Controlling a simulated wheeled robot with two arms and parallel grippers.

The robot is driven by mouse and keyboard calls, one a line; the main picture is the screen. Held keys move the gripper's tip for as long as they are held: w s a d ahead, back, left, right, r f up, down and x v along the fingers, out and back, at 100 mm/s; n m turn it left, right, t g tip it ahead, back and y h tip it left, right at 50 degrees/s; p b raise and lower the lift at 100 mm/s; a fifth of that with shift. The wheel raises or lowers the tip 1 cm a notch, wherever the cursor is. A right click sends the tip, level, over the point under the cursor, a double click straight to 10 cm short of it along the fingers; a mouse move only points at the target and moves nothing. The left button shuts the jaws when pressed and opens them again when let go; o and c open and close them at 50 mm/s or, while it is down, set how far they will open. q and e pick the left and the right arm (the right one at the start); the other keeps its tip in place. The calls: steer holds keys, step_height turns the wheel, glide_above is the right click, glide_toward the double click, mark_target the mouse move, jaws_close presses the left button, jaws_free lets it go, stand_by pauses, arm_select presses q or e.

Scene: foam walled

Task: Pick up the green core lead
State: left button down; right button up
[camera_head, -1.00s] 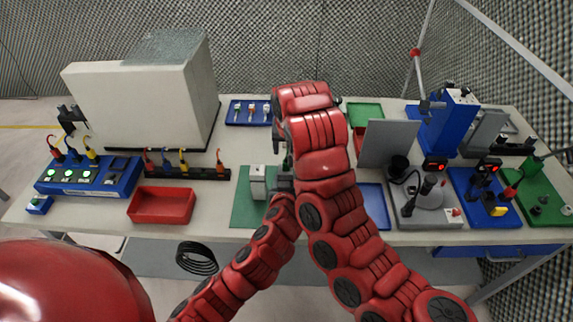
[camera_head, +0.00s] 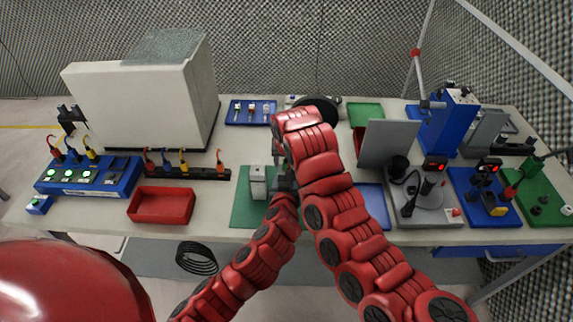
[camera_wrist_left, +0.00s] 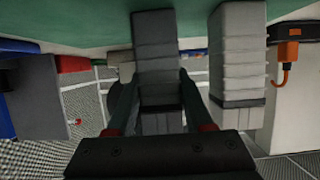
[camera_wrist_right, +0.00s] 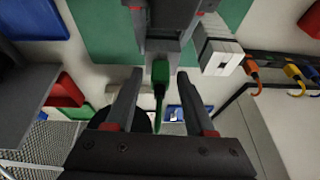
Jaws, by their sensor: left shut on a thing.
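The green core lead (camera_wrist_right: 160,74) shows in the right wrist view as a short green plug with a thin tail, at the end of a dark grey block. The right arm hides it in the head view. My right gripper (camera_wrist_right: 160,104) is open, with its fingers on either side of the lead and a gap to each. My left gripper (camera_wrist_left: 156,98) is shut on the dark grey block (camera_wrist_left: 155,45) over the green mat (camera_head: 242,211). In the head view, the left gripper (camera_head: 283,181) is partly hidden beside the right wrist.
A pale block (camera_head: 258,182) stands close beside the left gripper. A black rack (camera_head: 196,173) holds several coloured leads. A red tray (camera_head: 162,204) lies at left, a blue tray (camera_head: 374,204) at right. A grey upright panel (camera_head: 388,143) stands right of my right arm.

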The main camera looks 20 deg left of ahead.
jaws_close()
steer(key=shift+r, duration=0.1)
step_height(320, 180, up, 10)
steer(key=shift+f, duration=0.1)
arm_select(q)
steer(key=shift+c, duration=1)
jaws_free()
